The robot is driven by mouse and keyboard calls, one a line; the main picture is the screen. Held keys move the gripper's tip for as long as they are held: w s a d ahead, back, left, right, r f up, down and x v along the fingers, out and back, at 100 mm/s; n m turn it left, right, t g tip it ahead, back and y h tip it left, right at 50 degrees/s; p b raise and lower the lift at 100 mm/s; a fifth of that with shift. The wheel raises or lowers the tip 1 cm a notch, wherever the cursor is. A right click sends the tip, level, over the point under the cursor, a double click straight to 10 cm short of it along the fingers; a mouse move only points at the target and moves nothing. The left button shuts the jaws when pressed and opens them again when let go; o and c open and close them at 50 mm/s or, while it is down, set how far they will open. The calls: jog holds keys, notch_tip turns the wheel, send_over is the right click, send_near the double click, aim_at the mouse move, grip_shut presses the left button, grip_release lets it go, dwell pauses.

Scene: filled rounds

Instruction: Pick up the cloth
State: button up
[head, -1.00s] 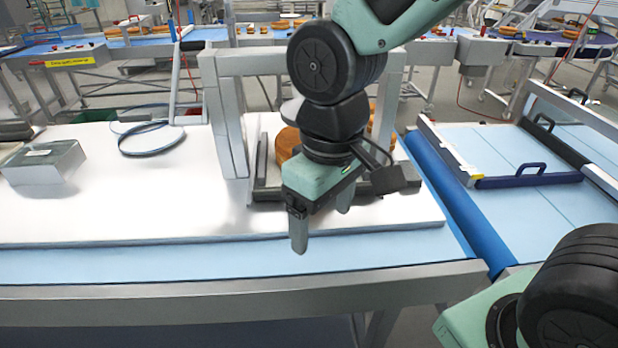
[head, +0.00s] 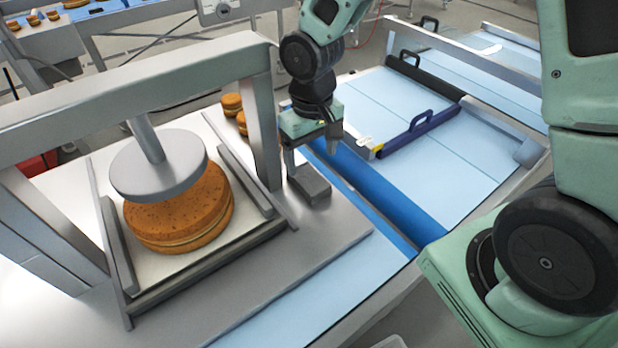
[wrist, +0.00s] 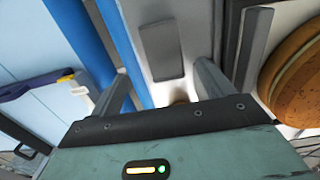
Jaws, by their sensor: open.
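I cannot make out a clear cloth in either view. A small dark grey slab (head: 309,187) lies on the metal surface beside the press; I cannot tell whether it is a folded cloth or a solid block. My gripper (head: 311,160) hangs just above and behind it, pointing down, with its fingers apart and nothing between them. In the wrist view the slab (wrist: 162,52) shows beyond the spread fingers of my gripper (wrist: 163,88), apart from both.
A press frame (head: 262,130) with a round plate (head: 158,172) stands left over a layered cake (head: 185,212). Small cakes (head: 232,105) sit behind it. A blue belt (head: 395,205) and a panel with a dark blue handle (head: 420,120) lie to the right.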

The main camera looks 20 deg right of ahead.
aim_at(309, 177)
jog(key=shift+a+f+p, duration=0.2)
jog(key=shift+f+p, duration=0.15)
jog(key=shift+f, duration=1.15)
jog(key=shift+a+f+p, duration=0.15)
jog(key=shift+f+p, duration=0.2)
jog(key=shift+f, duration=1.1)
jog(key=c, duration=1.1)
